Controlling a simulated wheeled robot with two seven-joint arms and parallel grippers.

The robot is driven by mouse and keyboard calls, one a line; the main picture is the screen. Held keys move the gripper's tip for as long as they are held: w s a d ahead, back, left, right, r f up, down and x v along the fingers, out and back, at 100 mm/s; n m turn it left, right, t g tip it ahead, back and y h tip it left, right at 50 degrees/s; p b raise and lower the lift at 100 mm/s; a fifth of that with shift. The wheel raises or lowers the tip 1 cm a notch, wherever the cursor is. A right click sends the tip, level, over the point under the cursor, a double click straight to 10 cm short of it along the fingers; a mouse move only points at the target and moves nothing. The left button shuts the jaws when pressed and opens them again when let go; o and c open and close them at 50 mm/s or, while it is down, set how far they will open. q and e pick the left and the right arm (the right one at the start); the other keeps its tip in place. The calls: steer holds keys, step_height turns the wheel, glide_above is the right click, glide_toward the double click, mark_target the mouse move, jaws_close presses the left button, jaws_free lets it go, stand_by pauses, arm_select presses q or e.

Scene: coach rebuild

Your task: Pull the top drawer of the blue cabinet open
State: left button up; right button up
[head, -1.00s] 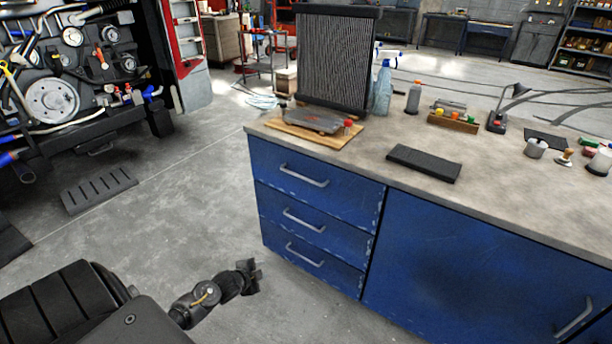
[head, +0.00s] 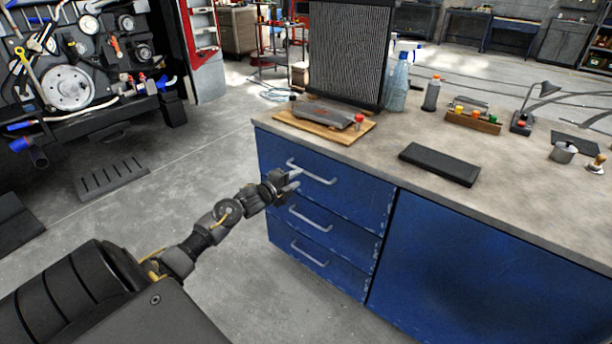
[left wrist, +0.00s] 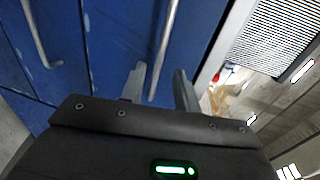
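The blue cabinet (head: 445,262) has a stack of three drawers at its left, each with a grey bar handle. The top drawer (head: 350,190) looks shut, its front flush with the drawers below. My left gripper (head: 292,180) is at the left part of the top drawer's handle (head: 318,177). In the left wrist view, the fingers of my left gripper (left wrist: 160,88) are apart, and the top handle (left wrist: 166,42) runs into the gap between them. I cannot tell whether either finger touches it. My right gripper is out of view.
The cabinet's worktop (head: 370,165) carries a radiator (head: 345,50), a wooden board (head: 290,118), a black pad (head: 440,163) and bottles. The middle drawer's handle (head: 310,220) is just below my gripper.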

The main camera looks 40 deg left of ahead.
arm_select(q)
steer(key=shift+x, duration=2.8)
steer(key=shift+c, duration=0.3)
jaws_close()
steer(key=shift+d, duration=0.15)
